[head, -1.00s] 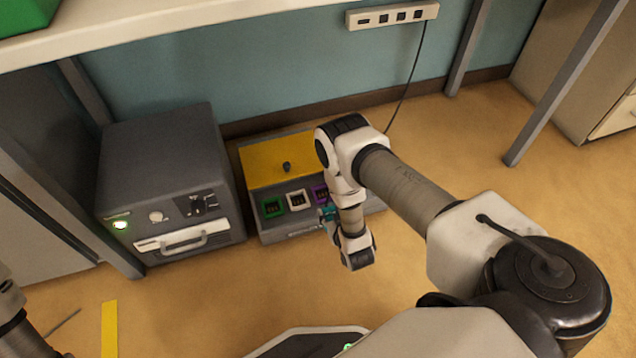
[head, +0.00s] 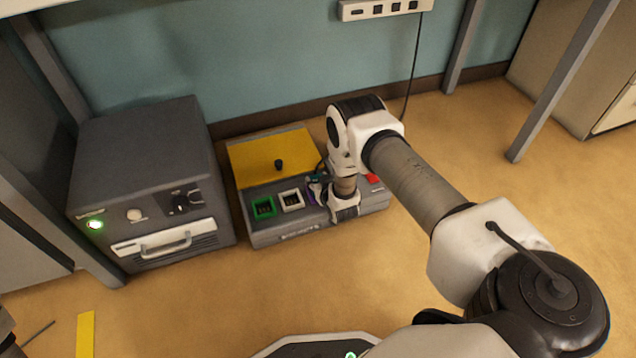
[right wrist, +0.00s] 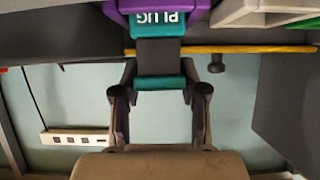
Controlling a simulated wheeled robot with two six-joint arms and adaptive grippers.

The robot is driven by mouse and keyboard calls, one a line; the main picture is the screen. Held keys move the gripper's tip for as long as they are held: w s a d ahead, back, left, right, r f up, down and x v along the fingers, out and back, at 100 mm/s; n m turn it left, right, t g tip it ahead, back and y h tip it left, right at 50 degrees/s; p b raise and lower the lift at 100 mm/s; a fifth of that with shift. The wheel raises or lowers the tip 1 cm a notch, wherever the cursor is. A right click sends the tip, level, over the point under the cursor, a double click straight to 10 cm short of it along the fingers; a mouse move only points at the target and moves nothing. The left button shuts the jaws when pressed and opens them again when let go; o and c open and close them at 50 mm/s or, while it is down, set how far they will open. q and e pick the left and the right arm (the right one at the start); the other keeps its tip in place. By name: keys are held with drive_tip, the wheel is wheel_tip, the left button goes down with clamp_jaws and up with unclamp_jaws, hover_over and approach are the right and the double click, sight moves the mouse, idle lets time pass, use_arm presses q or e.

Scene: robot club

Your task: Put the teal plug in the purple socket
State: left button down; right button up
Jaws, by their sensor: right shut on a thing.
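The teal plug (right wrist: 158,22) shows in the right wrist view with upside-down PLUG lettering. My right gripper (right wrist: 160,90) is shut on its teal grip, one finger on each side. The plug's far end meets the purple socket (right wrist: 195,5) at the top edge; I cannot tell how deep it sits. In the head view the purple socket (head: 315,191) is partly hidden by my right wrist, and my right gripper (head: 320,178) shows only in part above the box.
The grey socket box (head: 270,238) stands on the floor, with a green socket (head: 263,207), a white socket (head: 291,200), a red part (head: 372,178) and a yellow panel with a black knob (head: 279,165). A grey cabinet (head: 140,160) stands close at its left. Floor in front is clear.

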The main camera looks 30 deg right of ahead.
drive_tip(key=shift+f, duration=0.25)
drive_tip(key=o, duration=1.2)
drive_tip(key=shift+r, duration=0.1)
drive_tip(key=shift+c, duration=0.2)
drive_tip(key=shift+r, duration=0.2)
drive_tip(key=s+a+r+g+y+p, duration=0.1)
drive_tip(key=s+a+r+g, duration=0.3)
drive_tip(key=s, duration=0.8)
drive_tip(key=s+a+r+n+g+y+p, duration=0.1)
drive_tip(key=s+a+r+g+p, duration=0.2)
drive_tip(key=s, duration=1)
drive_tip(key=s+a+r+n+g+p, duration=0.1)
drive_tip(key=s+a+r+g, duration=0.4)
drive_tip(key=s, duration=0.7)
drive_tip(key=shift+s+a+y+p, duration=0.25)
drive_tip(key=shift+a+y+p, duration=0.15)
drive_tip(key=shift+a+p, duration=0.5)
